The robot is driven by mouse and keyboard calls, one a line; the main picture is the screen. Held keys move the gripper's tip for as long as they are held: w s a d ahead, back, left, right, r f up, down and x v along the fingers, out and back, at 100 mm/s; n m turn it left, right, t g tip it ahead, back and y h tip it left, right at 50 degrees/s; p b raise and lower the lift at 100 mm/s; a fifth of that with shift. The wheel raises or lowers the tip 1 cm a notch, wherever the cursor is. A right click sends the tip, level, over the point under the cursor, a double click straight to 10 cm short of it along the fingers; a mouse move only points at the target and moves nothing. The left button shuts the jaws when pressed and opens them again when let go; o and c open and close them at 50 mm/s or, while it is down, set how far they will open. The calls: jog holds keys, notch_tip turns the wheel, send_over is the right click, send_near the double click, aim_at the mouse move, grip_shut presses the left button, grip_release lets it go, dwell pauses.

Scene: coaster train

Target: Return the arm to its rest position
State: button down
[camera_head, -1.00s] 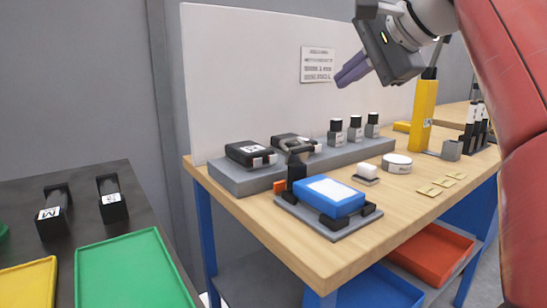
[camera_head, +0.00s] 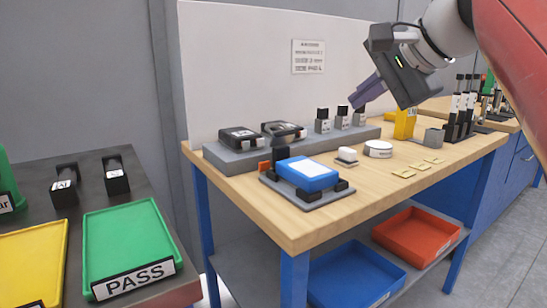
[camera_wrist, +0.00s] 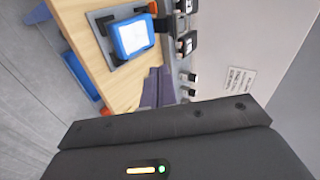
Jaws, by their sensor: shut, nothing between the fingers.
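My gripper (camera_head: 368,92) is in the upper right of the head view, raised above the back of the wooden workbench (camera_head: 300,222). Its purple fingers are together with nothing between them, pointing down and left. In the wrist view my gripper (camera_wrist: 158,88) points toward the bench, with its fingers apart from everything on it. My red and white arm comes in from the upper right corner of the head view.
A blue box (camera_head: 307,172) sits in a grey fixture (camera_head: 315,203) on the bench. A side table holds a green PASS tray (camera_head: 128,245) and a yellow tray (camera_head: 35,262).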

jog(key=s+f+n+g+h, duration=0.1)
jog(key=s+f, duration=0.5)
jog(key=f, duration=0.6)
jog(key=s+f+n+g+h, duration=0.1)
jog(key=s+f+n, duration=0.5)
jog(key=f, duration=0.6)
jog(key=s+d+f+n+g+h, duration=0.1)
jog(key=s+f+n+h, duration=0.2)
jog(key=f, duration=0.9)
jog(key=s, duration=0.3)
jog(key=shift+s+f+h, duration=0.15)
jog(key=shift+f+h, duration=0.15)
